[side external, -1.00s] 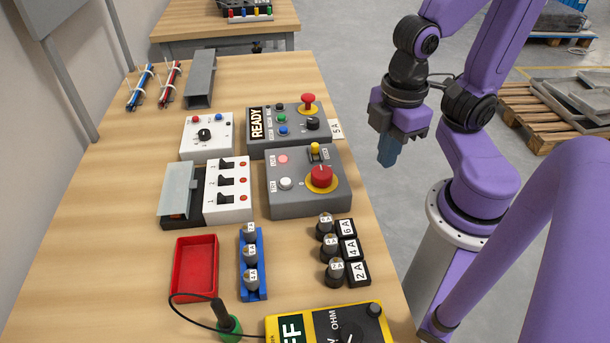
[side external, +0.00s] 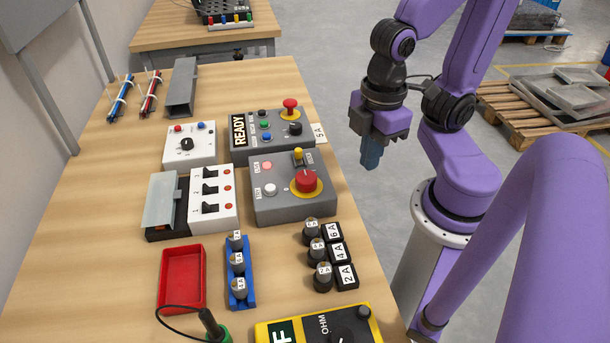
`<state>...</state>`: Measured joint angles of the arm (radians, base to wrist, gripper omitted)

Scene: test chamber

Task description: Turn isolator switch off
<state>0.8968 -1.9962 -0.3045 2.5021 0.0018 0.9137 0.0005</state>
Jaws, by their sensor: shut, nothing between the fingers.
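A grey control box (side external: 275,205) stands on the table and carries a large red rotary knob (side external: 306,181) on a yellow disc, which looks like the isolator switch. The same box has a yellow-tipped toggle (side external: 298,155), a pink lamp (side external: 267,166) and a white button (side external: 269,189). The exact angle of the knob is too small to read. My gripper (side external: 371,162) points down, shut and empty. It appears off the table's right edge, to the right of the box and apart from it.
Behind the box is a READY panel (side external: 268,140) with a red mushroom button (side external: 290,106). To the left are a white breaker block (side external: 220,212) and a white dial box (side external: 187,155). In front are black fuse holders (side external: 325,250), a red tray (side external: 162,280) and a yellow meter (side external: 295,331).

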